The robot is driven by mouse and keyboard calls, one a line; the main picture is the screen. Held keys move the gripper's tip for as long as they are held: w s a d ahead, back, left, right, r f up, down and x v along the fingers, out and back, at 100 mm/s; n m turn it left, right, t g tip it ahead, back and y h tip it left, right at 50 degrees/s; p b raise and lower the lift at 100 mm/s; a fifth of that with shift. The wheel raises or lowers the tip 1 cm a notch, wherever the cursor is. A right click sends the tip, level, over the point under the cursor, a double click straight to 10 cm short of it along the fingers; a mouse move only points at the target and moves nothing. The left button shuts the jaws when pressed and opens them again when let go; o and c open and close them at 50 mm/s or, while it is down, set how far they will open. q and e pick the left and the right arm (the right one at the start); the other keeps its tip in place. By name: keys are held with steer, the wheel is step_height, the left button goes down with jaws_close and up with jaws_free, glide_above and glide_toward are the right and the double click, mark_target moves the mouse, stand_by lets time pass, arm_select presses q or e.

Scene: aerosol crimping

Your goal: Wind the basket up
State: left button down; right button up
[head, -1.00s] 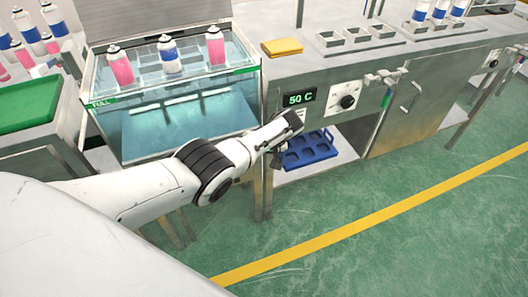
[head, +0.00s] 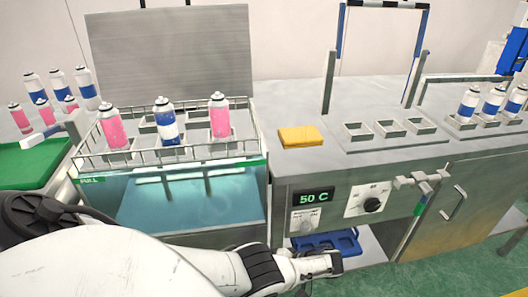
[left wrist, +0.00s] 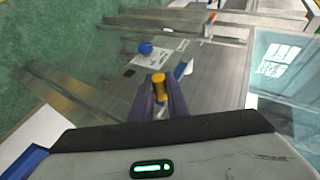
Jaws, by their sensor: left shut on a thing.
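The wire basket (head: 238,140) sits at the top of the water bath (head: 190,205). Two pink cans (head: 220,122) and a blue-and-white can (head: 167,130) stand upright in it. My left gripper (head: 330,264) is low in front of the bench, below the 50 C display. In the left wrist view its dark fingers (left wrist: 160,95) are shut on an orange-yellow grip (left wrist: 158,85). What the grip is attached to is mostly hidden; it may be a crank handle. My right gripper is out of view.
A yellow cloth (head: 300,137) lies on the bench beside the bath. The dial panel (head: 372,199) and a lever with a green band (head: 420,208) are on the bench front. A blue tray (head: 330,242) lies under the bench. More cans (head: 62,90) stand at left.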

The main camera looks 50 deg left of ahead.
arm_select(q)
steer(key=shift+f, duration=0.2)
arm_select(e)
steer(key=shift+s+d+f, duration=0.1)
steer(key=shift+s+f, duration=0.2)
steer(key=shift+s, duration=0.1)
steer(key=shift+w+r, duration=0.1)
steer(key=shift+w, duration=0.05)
arm_select(q)
steer(key=c, duration=1.9)
jaws_free()
steer(key=shift+c, duration=0.2)
steer(key=shift+o, duration=1.1)
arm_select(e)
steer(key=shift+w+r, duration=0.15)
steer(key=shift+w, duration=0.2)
